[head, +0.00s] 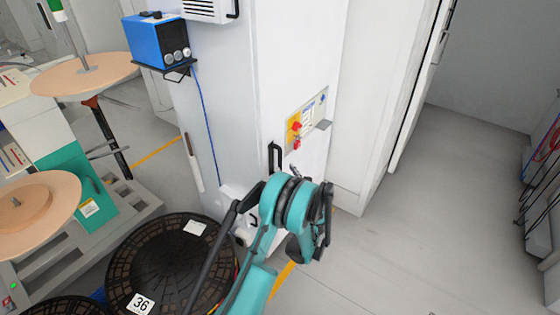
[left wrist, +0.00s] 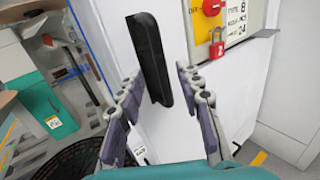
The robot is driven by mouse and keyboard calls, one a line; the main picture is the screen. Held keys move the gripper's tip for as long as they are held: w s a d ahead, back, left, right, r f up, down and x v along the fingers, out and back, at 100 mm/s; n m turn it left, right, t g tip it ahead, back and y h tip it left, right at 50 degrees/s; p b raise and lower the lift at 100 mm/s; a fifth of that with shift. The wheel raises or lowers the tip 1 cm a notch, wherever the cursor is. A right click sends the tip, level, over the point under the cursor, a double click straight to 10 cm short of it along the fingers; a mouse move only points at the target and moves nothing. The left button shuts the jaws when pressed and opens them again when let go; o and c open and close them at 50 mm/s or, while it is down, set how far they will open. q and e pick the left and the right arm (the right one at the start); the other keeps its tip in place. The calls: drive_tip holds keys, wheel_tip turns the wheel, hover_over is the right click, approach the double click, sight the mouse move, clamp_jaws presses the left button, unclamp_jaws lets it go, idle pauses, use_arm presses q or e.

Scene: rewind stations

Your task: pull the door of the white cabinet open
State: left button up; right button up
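The white cabinet (head: 240,100) stands upright in the middle of the head view, and its door looks shut. A black vertical handle (head: 275,157) is on its front, left of a yellow panel with a red switch and a red padlock (head: 297,143). My left gripper (head: 280,180) is just below the handle in the head view, its fingers mostly hidden by my teal wrist. In the left wrist view the fingers are spread, with the handle (left wrist: 150,58) showing between and beyond them; I see no grip on it. My right gripper is not in view.
A black reel (head: 150,255) labelled 36 lies at lower left, near the cabinet. Wooden discs (head: 85,74) on a stand are further left. A blue box (head: 158,40) sits on a bracket on the cabinet's side. Grey floor (head: 430,230) at right is clear.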

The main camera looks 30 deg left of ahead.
sight(281, 162)
use_arm(q)
drive_tip(key=b+x, duration=0.1)
drive_tip(key=x, duration=0.5)
drive_tip(key=shift+a+f+b, duration=0.1)
drive_tip(key=shift+a+b, duration=0.1)
drive_tip(key=shift+b, duration=0.1)
drive_tip(key=shift+w+a, duration=0.35)
drive_tip(key=shift+w, duration=0.05)
clamp_jaws()
